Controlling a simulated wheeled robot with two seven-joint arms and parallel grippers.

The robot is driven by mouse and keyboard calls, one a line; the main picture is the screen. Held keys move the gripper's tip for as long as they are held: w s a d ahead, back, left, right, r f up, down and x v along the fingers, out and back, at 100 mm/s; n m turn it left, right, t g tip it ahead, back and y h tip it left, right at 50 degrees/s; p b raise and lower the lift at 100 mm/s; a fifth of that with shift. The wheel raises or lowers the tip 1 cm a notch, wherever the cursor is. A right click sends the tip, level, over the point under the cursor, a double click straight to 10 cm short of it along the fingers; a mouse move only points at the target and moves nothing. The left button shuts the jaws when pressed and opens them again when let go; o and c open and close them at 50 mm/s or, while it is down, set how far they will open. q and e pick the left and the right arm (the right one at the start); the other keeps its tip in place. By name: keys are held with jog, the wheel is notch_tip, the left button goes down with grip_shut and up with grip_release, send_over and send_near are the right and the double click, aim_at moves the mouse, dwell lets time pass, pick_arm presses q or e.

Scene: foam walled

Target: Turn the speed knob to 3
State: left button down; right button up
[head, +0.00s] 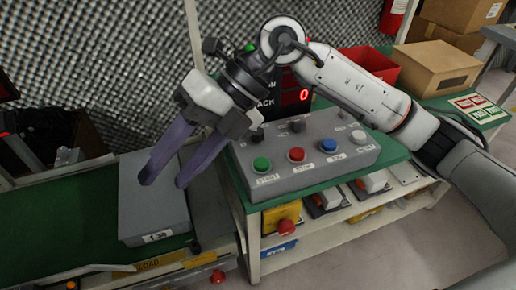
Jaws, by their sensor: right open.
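The grey control box (312,172) stands on a green-topped bench. Its sloping face carries a green button (262,164), a red button (297,155), a blue button (329,146) and a white button (358,137). Dark knobs sit in a row behind them, one at the left (258,135) and one in the middle (297,125). Their labels and pointer positions are too small to read, so I cannot tell which is the speed knob. My right gripper (165,182) is open and empty, left of the control box, touching no knob. My left gripper is out of view.
A dark display (290,97) behind the box shows a red 0. A grey flat case (155,210) lies on the green conveyor (60,240) below my right gripper. A red bin (368,68) and a cardboard box (437,68) stand behind my right arm.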

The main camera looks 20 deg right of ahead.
jog(key=w+d+f+m+t+h+b, duration=0.1)
jog(key=w+d+f+t+h+b, duration=0.3)
jog(key=w+d, duration=0.45)
jog(key=m+t+h+b, duration=0.1)
jog(key=m+t+h, duration=0.1)
jog(key=h, duration=0.3)
send_near(258, 133)
jog(key=b+x, duration=0.1)
jog(key=x, duration=0.2)
jog(key=b+x, duration=0.1)
jog(key=x, duration=0.3)
jog(key=shift+w, duration=0.25)
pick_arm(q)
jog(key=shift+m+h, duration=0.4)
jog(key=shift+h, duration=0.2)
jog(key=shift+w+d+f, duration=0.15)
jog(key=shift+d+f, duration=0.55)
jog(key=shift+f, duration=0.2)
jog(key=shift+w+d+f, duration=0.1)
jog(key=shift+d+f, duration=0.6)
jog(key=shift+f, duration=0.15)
pick_arm(e)
jog(key=shift+w+f, duration=0.35)
jog(key=shift+f, duration=0.25)
jog(key=shift+c, duration=0.4)
jog(key=c, duration=0.9)
jog(key=shift+c, duration=0.2)
